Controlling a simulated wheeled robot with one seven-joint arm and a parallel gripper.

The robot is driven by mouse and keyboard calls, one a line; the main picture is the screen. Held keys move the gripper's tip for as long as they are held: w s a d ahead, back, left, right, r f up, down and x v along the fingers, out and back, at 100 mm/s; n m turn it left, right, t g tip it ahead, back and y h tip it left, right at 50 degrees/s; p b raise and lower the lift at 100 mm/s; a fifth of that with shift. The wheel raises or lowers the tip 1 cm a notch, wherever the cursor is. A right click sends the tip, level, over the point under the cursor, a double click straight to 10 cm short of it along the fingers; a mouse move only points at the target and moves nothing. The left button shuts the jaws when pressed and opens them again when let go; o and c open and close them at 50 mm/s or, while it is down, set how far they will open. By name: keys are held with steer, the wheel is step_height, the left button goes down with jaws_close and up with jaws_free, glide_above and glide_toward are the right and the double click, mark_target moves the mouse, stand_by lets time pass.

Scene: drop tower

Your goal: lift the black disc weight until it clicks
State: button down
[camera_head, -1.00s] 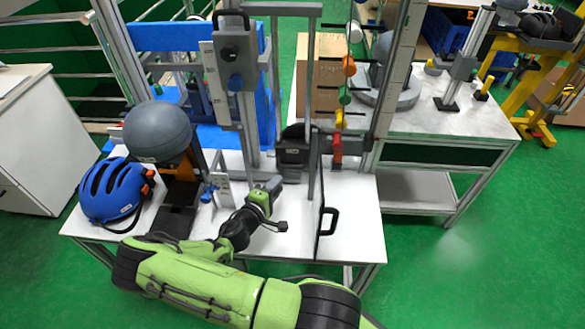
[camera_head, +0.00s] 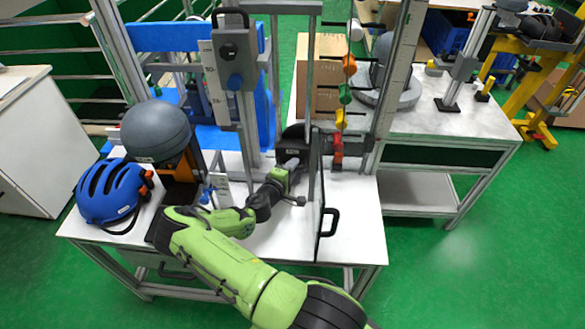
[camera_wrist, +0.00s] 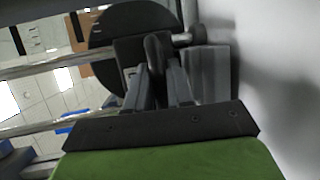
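The black disc weight (camera_head: 294,146) sits low between the upright guide posts of the drop tower (camera_head: 236,80). In the wrist view the round disc (camera_wrist: 112,28) fills the upper middle, with a dark rounded handle (camera_wrist: 153,50) on its near side. My gripper (camera_head: 291,164) is right in front of the weight. In the wrist view my gripper (camera_wrist: 156,75) has its two grey fingers apart, with the handle between them. Small gaps seem to show beside the handle; contact is not clear.
A clear panel with a black handle (camera_head: 328,222) stands just right of my gripper. A blue helmet (camera_head: 108,190) and a grey headform (camera_head: 156,131) are at the left. Coloured tags (camera_head: 345,94) hang on the right post. The white tabletop (camera_head: 358,230) is free at the right front.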

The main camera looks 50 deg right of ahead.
steer(key=shift+r, duration=0.1)
step_height(320, 180, up, 36)
steer(key=p, duration=2.2)
steer(key=shift+w+d, duration=0.1)
steer(key=c, duration=1.4)
jaws_free()
steer(key=shift+f, duration=0.2)
steer(key=b+v, duration=0.1)
steer(key=v, duration=0.7)
steer(key=b+v, duration=0.1)
steer(key=v, duration=0.7)
steer(key=shift+f, duration=0.25)
